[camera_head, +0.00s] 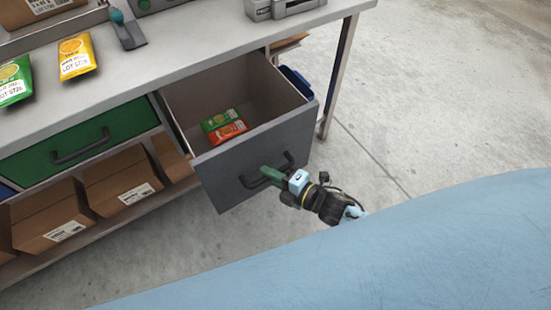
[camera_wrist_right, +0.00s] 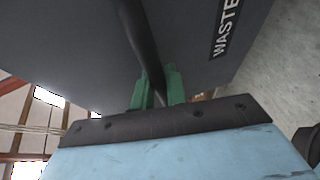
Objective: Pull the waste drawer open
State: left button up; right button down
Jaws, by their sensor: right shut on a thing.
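The grey waste drawer (camera_head: 228,172) stands pulled out from under the bench in the head view, its inside open to sight. A green packet (camera_head: 221,120) and an orange packet (camera_head: 229,132) lie in it. My right gripper (camera_head: 268,173) is at the dark bar handle (camera_head: 288,163) on the drawer front. In the right wrist view, the green fingers (camera_wrist_right: 156,88) are shut on the handle (camera_wrist_right: 138,35), and a WASTE label (camera_wrist_right: 226,28) shows on the drawer front. My left gripper is not in view.
The bench top (camera_head: 190,60) carries a yellow packet (camera_head: 75,56), a green packet (camera_head: 14,80) and a scoop-like tool (camera_head: 127,32). A closed green drawer (camera_head: 85,140) is to the left, above cardboard boxes (camera_head: 120,190). The floor (camera_head: 440,90) at right is clear.

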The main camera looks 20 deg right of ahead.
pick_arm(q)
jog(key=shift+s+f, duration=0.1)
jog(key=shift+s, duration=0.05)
pick_arm(e)
jog(key=shift+s+d, duration=0.15)
jog(key=shift+s, duration=0.4)
jog(key=c, duration=1.4)
grip_release()
